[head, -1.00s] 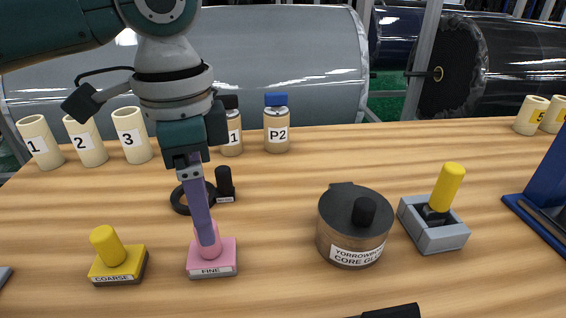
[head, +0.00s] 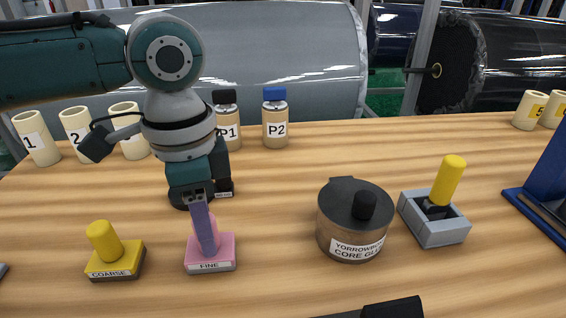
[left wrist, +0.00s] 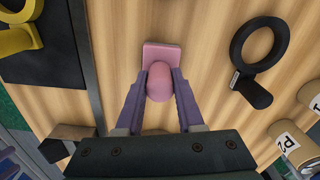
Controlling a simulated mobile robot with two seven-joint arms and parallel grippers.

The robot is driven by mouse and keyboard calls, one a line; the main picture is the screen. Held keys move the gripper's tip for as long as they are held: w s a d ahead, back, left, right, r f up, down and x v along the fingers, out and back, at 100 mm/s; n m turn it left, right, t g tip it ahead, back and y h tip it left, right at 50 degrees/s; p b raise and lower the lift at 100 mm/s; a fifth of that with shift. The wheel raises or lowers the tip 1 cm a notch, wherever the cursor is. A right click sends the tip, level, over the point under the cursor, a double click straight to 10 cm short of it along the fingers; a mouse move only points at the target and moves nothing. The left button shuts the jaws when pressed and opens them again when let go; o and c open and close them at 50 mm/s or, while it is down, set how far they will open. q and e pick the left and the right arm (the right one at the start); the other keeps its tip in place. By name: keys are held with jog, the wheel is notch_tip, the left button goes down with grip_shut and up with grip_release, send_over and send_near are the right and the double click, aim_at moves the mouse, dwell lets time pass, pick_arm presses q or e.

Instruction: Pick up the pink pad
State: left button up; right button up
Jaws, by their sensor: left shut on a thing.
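The pink pad (head: 210,253), labelled FINE, stands upright on the wooden table in the head view, with a pink knob handle on top. My left gripper (head: 208,240) reaches down from above, its purple fingers on the handle. In the left wrist view the two fingers of my left gripper (left wrist: 159,88) are shut on the sides of the rounded handle, and the base of the pink pad (left wrist: 161,52) shows beyond. The pad's base appears to be at table level. My right gripper is not identifiable in these frames.
A yellow COARSE pad (head: 115,260) stands close on the left. A lidded pot (head: 352,240) and a grey tray (head: 438,232) with a yellow handle stand to the right. Behind are a black ring (left wrist: 258,48), bottles (head: 275,128) and numbered cups (head: 38,143).

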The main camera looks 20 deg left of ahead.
pick_arm(q)
grip_shut()
jog(key=shift+r, duration=0.1)
notch_tip(320, 180, up, 20)
jog(key=p, duration=0.3)
dwell(0.4)
